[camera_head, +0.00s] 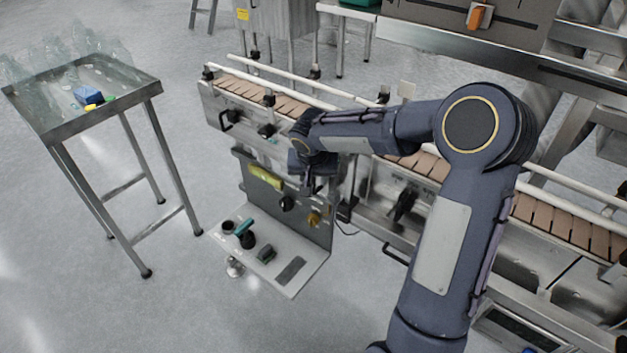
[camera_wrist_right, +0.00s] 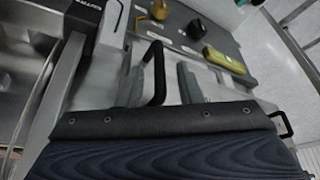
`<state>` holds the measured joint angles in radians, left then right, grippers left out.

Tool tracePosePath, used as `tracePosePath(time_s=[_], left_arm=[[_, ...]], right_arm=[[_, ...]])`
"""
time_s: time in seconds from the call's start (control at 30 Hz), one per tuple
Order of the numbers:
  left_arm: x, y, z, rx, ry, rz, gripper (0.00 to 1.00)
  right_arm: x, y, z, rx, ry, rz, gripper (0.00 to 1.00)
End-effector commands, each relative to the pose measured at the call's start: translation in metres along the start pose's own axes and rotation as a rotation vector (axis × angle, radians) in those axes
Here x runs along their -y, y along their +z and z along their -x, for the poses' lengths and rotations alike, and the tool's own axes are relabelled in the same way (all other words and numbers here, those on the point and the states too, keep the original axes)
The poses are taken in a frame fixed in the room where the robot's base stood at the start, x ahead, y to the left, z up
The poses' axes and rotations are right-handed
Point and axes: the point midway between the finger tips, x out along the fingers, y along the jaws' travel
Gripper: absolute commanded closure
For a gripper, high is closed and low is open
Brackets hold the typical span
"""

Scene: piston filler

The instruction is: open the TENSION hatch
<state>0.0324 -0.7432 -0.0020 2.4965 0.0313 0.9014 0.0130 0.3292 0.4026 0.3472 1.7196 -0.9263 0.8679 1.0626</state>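My right gripper (camera_head: 308,186) is beside the front of the conveyor, above the upright control panel. In the right wrist view two grey fingers (camera_wrist_right: 163,84) stand apart, so the gripper looks open. A black bar handle (camera_wrist_right: 157,68) shows between the fingers or just beyond them; I cannot tell whether they touch it. The handle appears to be on a grey metal face, largely hidden by my gripper. No TENSION lettering can be read, so I cannot tell for certain which cover is that hatch. My left gripper is not in view.
The panel carries a yellow-green part (camera_head: 266,178) and knobs, with a shelf (camera_head: 299,285) of small parts below. The slatted conveyor (camera_head: 236,86) has white rails. A metal table (camera_head: 45,116) with clear bottles stands left. Floor between is clear.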

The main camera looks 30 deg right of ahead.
Motion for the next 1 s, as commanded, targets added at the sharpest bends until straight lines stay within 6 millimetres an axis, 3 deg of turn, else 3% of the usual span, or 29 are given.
tracePosePath(time_s=[0.13, 0.4, 0.67, 1.0], left_arm=[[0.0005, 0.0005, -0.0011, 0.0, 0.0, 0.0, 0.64], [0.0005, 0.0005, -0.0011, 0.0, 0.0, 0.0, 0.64], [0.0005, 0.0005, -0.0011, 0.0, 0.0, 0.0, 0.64], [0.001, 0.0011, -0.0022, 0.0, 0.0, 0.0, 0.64]], right_arm=[[-0.0001, 0.0001, -0.0104, 0.0, 0.0, 0.0, 0.67], [0.0, 0.0, -0.0115, 0.0, -0.001, 0.0, 0.67], [0.0001, 0.0, -0.0113, 0.0, -0.001, 0.0, 1.0], [0.0011, 0.0006, -0.0114, -0.001, 0.0, -0.002, 1.0]])
